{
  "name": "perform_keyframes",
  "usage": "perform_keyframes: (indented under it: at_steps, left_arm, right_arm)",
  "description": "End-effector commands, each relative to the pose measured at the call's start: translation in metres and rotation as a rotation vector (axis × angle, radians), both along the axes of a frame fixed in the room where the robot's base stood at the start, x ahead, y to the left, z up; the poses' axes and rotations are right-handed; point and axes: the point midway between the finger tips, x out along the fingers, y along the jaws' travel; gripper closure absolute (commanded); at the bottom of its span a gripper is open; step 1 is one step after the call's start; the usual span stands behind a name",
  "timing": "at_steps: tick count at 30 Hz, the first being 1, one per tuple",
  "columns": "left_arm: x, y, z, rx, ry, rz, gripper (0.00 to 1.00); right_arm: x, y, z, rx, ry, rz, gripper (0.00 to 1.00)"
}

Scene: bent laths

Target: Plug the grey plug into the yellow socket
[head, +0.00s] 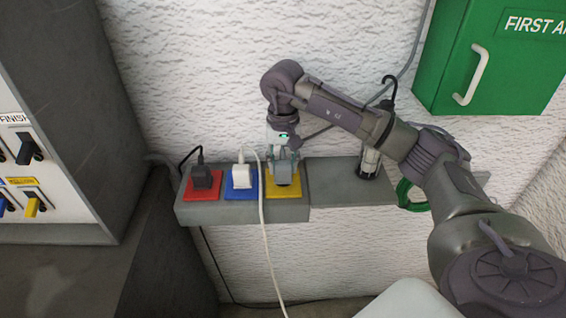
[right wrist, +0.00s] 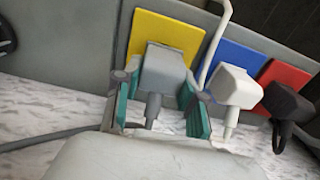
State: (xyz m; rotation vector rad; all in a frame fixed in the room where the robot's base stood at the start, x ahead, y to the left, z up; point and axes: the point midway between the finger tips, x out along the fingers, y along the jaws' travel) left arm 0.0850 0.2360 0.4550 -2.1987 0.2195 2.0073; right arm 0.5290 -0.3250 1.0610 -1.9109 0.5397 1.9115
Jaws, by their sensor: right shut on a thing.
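The grey plug (head: 284,174) is at the yellow socket (head: 272,190), on the grey ledge. In the right wrist view the plug (right wrist: 165,68) lies in front of the yellow plate (right wrist: 172,30), its cord end towards the camera. My right gripper (head: 283,161) is shut on the plug, with its teal-padded fingers on either side of it in the wrist view (right wrist: 158,105). The plug's front face is hidden, so I cannot tell whether it is seated in the socket or just in front of it. My left gripper is out of view.
Beside the yellow socket are a blue socket (head: 231,190) with a white plug (head: 242,175) and a red socket (head: 191,191) with a black plug (head: 203,177). A white cord hangs close by. A dark cylindrical object (head: 369,163) stands right on the ledge. A green first-aid box (head: 520,75) hangs above.

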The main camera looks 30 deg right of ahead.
Motion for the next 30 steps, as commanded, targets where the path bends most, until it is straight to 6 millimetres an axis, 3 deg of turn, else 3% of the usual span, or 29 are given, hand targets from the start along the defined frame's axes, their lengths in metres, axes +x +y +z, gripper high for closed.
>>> perform_keyframes:
  at_steps: [20, 21, 26, 30]
  left_arm:
    - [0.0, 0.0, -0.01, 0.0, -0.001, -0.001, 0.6]
    - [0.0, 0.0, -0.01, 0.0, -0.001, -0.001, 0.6]
    - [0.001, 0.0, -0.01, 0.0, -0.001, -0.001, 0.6]
    - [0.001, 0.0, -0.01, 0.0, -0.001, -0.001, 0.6]
  right_arm:
    - [0.0, 0.0, -0.012, 0.0, -0.001, 0.0, 0.9]
    - [0.0, 0.0, -0.012, 0.0, -0.001, 0.0, 0.58]
    - [0.0, 0.0, -0.012, 0.001, -0.001, 0.0, 0.31]
    - [0.0, 0.0, -0.012, 0.001, -0.001, 0.0, 0.3]
